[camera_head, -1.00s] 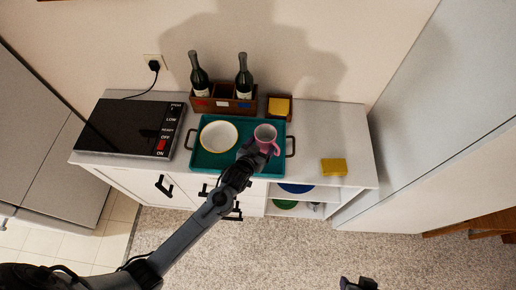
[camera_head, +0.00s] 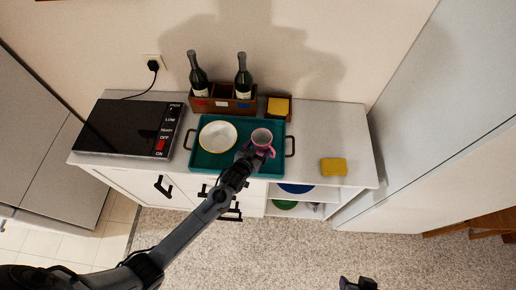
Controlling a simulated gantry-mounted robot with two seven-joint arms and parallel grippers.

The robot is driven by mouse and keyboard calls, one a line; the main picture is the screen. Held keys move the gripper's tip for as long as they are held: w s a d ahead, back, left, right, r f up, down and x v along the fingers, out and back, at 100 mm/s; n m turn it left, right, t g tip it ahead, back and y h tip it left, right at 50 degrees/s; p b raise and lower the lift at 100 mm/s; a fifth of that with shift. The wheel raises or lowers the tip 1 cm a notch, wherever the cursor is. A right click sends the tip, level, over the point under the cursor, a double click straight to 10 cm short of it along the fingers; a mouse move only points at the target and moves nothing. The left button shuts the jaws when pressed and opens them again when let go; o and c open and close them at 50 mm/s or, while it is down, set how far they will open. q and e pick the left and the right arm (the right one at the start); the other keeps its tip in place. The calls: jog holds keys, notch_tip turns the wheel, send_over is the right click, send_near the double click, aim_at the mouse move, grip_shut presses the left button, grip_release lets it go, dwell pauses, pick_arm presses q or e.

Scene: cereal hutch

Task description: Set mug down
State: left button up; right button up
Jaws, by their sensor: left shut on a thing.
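A pink mug (camera_head: 262,138) is upright over the right part of a teal tray (camera_head: 206,160) on the counter. My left gripper (camera_head: 249,156) reaches in from the lower left and is shut on the mug at its near side; the fingertips are small and partly hidden. I cannot tell whether the mug's base touches the tray. My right gripper (camera_head: 358,284) shows only in part at the bottom edge, away from the counter, and its jaws cannot be made out.
A black hotplate (camera_head: 130,128) is at the left. A wooden box with two bottles (camera_head: 243,82) stands behind. A yellow sponge (camera_head: 333,167) lies on the clear right counter (camera_head: 340,130).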

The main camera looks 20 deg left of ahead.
pick_arm(q)
jog(key=shift+f, duration=0.1)
jog(key=o, duration=1.2)
jog(key=shift+r, duration=0.2)
jog(key=s+r+g, duration=0.3)
jog(key=s, duration=0.7)
jog(key=s+r+m+g+p, duration=0.1)
jog(key=s+r+g, duration=0.2)
jog(key=s, duration=0.7)
jog(key=s+a+r+g, duration=0.1)
jog(key=s+r+g, duration=0.2)
jog(key=s, duration=0.8)
jog(key=shift+r+m+g, duration=0.3)
jog(key=shift+r+g, duration=0.1)
jog(key=shift+r, duration=0.35)
